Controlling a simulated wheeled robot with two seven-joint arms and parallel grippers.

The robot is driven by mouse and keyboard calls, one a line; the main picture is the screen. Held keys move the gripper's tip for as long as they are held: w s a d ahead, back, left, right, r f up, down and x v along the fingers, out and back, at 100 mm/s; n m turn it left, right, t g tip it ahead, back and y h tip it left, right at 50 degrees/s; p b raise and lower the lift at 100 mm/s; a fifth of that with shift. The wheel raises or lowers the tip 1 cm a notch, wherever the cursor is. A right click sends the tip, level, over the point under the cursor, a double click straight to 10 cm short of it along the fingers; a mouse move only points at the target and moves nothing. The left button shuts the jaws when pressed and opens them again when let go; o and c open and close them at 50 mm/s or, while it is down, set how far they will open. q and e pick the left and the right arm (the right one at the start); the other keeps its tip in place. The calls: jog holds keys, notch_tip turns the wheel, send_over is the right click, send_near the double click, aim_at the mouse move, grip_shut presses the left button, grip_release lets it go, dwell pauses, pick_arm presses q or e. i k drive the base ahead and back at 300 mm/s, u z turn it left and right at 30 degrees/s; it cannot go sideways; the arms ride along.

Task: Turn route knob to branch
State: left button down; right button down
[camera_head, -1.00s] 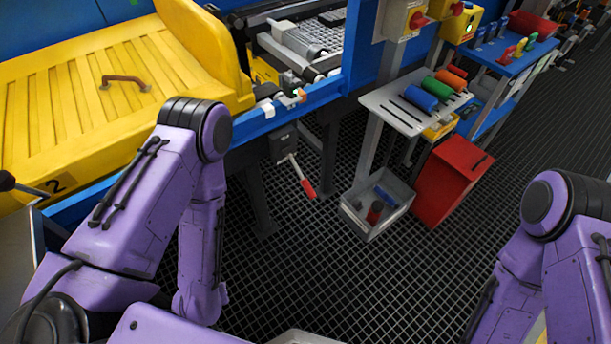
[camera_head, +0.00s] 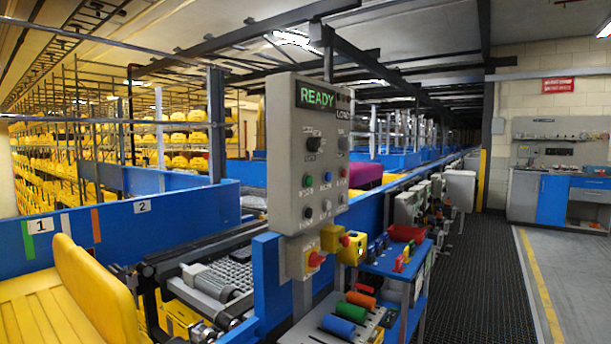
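A grey control panel (camera_head: 286,180) stands upright near the middle of the head view, with a screen (camera_head: 318,97) reading READY in green. A large black knob (camera_head: 314,144) sits below the screen, and a smaller control (camera_head: 343,143) is to its right. Neither gripper is in view.
A shelf (camera_head: 335,339) holds green, blue and orange cylinders. The conveyor (camera_head: 222,280) runs behind. The dark floor (camera_head: 480,270) at right is clear.

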aim_at(313, 144)
jog(key=z, duration=0.2)
jog(key=k, duration=0.3)
jog(key=z, duration=0.3)
jog(key=i, duration=0.85)
jog(key=z, duration=0.1)
